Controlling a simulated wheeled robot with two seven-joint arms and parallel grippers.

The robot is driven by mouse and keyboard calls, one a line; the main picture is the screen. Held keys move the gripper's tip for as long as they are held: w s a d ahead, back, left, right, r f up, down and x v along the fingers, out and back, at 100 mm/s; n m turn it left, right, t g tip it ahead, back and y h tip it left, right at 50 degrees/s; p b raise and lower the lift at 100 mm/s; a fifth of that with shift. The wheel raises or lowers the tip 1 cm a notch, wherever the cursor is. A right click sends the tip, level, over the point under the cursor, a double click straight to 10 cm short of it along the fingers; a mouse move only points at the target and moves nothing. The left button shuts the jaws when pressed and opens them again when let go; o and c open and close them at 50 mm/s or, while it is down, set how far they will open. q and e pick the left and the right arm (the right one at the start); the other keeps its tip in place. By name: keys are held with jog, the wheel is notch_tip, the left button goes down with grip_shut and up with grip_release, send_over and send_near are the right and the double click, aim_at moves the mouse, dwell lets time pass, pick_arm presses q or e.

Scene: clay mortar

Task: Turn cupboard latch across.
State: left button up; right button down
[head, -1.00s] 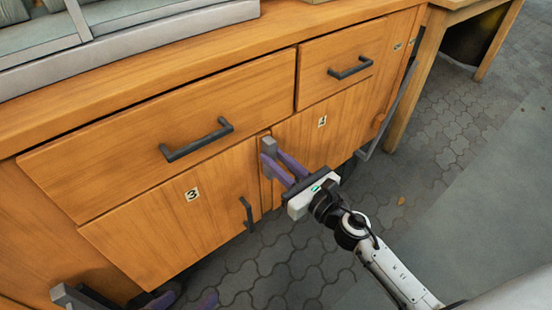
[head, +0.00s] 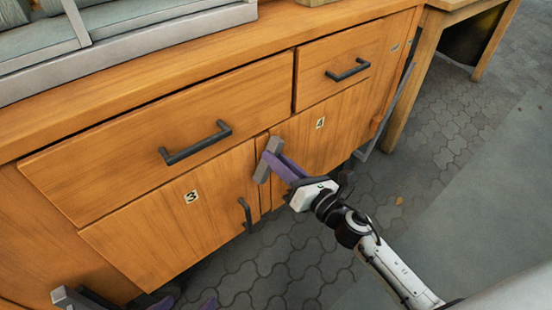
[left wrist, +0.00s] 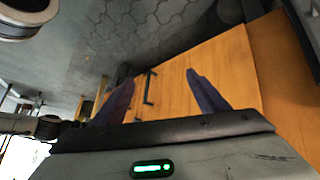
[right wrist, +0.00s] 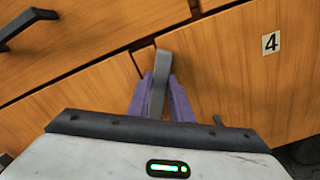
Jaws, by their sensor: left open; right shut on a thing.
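The cupboard latch (head: 268,160) is a grey bar mounted between door 3 (head: 165,215) and door 4 (head: 325,125). In the head view it stands tilted, its top leaning right. My right gripper (head: 272,163) is shut on the latch; the right wrist view shows the latch (right wrist: 159,85) between its purple fingers (right wrist: 159,98). My left gripper (head: 187,303) is low at the bottom edge of the head view, with only its purple fingertips showing. In the left wrist view its fingers (left wrist: 160,90) are spread apart, with nothing held between them.
Dark bar handles are on the wide drawer (head: 197,142), the small drawer (head: 349,69) and door 3 (head: 246,213). A grey block (head: 70,297) shows at the lower left. A wooden table (head: 405,105) stands right of the cabinet. Paved floor (head: 450,140) lies open at right.

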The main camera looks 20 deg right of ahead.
pick_arm(q)
jog(key=a+r+n+t+p, duration=0.1)
jog(key=a+p, duration=0.1)
jog(key=p, duration=0.1)
jog(key=shift+r+y, duration=0.15)
jog(key=shift+y, duration=0.25)
pick_arm(e)
jog(key=m, duration=0.4)
jog(key=f+m, duration=0.1)
jog(key=m, duration=0.3)
jog(key=d+m, duration=0.1)
jog(key=m, duration=0.3)
jog(key=shift+w+f, duration=0.15)
jog(key=shift+f, duration=0.2)
pick_arm(q)
jog(key=shift+s, duration=0.2)
pick_arm(e)
jog(key=c, duration=1.6)
grip_release()
